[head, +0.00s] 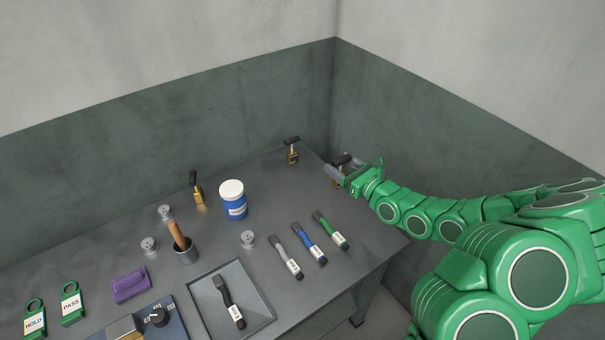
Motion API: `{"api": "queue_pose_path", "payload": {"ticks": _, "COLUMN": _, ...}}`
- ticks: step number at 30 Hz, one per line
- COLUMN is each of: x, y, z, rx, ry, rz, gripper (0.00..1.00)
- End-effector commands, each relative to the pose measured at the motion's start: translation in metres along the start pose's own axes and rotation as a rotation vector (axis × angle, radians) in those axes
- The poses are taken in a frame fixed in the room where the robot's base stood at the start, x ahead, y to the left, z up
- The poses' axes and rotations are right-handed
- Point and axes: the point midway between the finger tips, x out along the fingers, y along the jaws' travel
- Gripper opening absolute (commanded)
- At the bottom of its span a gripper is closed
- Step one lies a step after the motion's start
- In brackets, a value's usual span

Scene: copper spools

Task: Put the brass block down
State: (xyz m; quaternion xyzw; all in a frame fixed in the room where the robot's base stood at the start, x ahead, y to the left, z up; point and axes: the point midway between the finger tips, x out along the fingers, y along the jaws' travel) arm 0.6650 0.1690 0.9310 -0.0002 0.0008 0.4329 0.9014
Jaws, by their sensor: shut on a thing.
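My gripper (347,174) is near the table's right edge, at the end of my green arm. It is shut on a brass block (337,184) with a dark handle. The jaws hide most of the block, and I cannot tell whether it touches the table. Another brass piece with a dark handle (198,194) stands farther left along the back.
The grey table (270,195) has free room between the blue-and-white jar (234,202) and my gripper. Three brushes, grey (288,258), blue (309,243) and green (330,230), lie nearer the front. A tray (258,310) holds a black brush. Walls meet behind the table.

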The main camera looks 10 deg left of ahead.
Motion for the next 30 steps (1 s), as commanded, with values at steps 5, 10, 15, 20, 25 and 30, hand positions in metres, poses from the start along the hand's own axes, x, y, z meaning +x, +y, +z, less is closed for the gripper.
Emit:
{"api": "queue_pose_path", "payload": {"ticks": 5, "x": 0.003, "y": 0.001, "z": 0.001, "rx": 0.000, "ry": -0.001, "rz": 0.004, "gripper": 0.16}}
{"api": "queue_pose_path", "payload": {"ticks": 10, "x": 0.017, "y": 0.005, "z": -0.009, "rx": -0.001, "ry": -0.002, "rz": 0.025, "gripper": 0.16}}
{"api": "queue_pose_path", "payload": {"ticks": 15, "x": 0.041, "y": 0.010, "z": -0.022, "rx": -0.004, "ry": 0.001, "rz": 0.053, "gripper": 0.16}}
{"api": "queue_pose_path", "payload": {"ticks": 20, "x": 0.064, "y": 0.018, "z": -0.030, "rx": -0.003, "ry": -0.003, "rz": 0.083, "gripper": 0.16}}
{"api": "queue_pose_path", "payload": {"ticks": 25, "x": 0.090, "y": 0.028, "z": -0.038, "rx": -0.004, "ry": 0.000, "rz": 0.115, "gripper": 0.16}}
{"api": "queue_pose_path", "payload": {"ticks": 30, "x": 0.118, "y": 0.039, "z": -0.042, "rx": -0.006, "ry": 0.000, "rz": 0.148, "gripper": 0.16}}
